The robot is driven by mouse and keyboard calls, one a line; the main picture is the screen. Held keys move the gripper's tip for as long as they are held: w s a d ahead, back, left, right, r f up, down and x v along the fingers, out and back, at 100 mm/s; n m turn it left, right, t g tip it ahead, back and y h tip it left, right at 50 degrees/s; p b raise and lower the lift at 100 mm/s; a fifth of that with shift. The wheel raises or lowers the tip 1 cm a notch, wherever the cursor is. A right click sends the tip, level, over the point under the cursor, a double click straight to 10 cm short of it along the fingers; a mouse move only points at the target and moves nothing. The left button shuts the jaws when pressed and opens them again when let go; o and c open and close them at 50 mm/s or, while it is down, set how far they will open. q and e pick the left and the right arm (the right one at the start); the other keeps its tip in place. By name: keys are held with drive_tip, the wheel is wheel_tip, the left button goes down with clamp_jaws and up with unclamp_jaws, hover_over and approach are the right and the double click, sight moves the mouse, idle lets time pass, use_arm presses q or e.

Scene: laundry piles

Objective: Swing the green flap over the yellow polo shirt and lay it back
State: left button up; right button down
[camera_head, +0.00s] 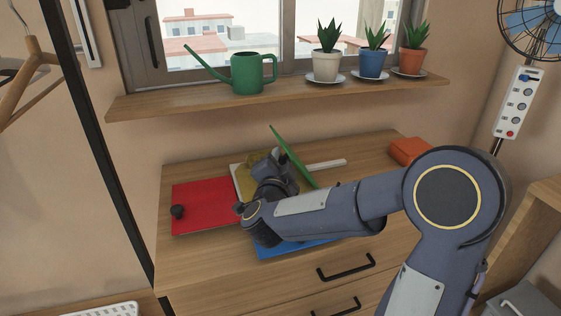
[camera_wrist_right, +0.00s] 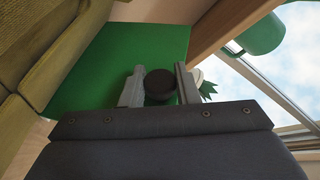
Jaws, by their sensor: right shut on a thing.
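The green flap (camera_head: 292,155) stands steeply tilted up from the folding board on the dresser and shows nearly edge-on. It fills much of the right wrist view (camera_wrist_right: 110,60). My right gripper (camera_head: 283,162) is shut on the flap's dark round knob (camera_wrist_right: 160,87), one finger on each side. The yellow polo shirt (camera_head: 243,177) lies on the board's middle, left of the flap, partly hidden by my right arm. Its yellow fabric also shows at the left of the right wrist view (camera_wrist_right: 45,60). My left gripper is not in view.
The red flap (camera_head: 205,203), with a dark knob, lies flat at left; the blue flap (camera_head: 292,248) lies in front, partly under my arm. An orange folded cloth (camera_head: 408,150) sits at the back right. A shelf (camera_head: 280,96) above holds a green watering can (camera_head: 248,74) and potted plants.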

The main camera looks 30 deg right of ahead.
drive_tip(key=d+r+m+p, duration=0.1)
drive_tip(key=s+d+r+m+y+p, duration=0.1)
drive_tip(key=d, duration=0.1)
drive_tip(key=d+r+m+g+p, duration=0.1)
drive_tip(key=d, duration=0.1)
drive_tip(key=shift+s+r+m+y, duration=0.15)
drive_tip(key=shift+r+m+y, duration=0.15)
drive_tip(key=shift+m, duration=0.1)
drive_tip(key=shift+d+m+y, duration=0.3)
drive_tip(key=shift+d, duration=0.15)
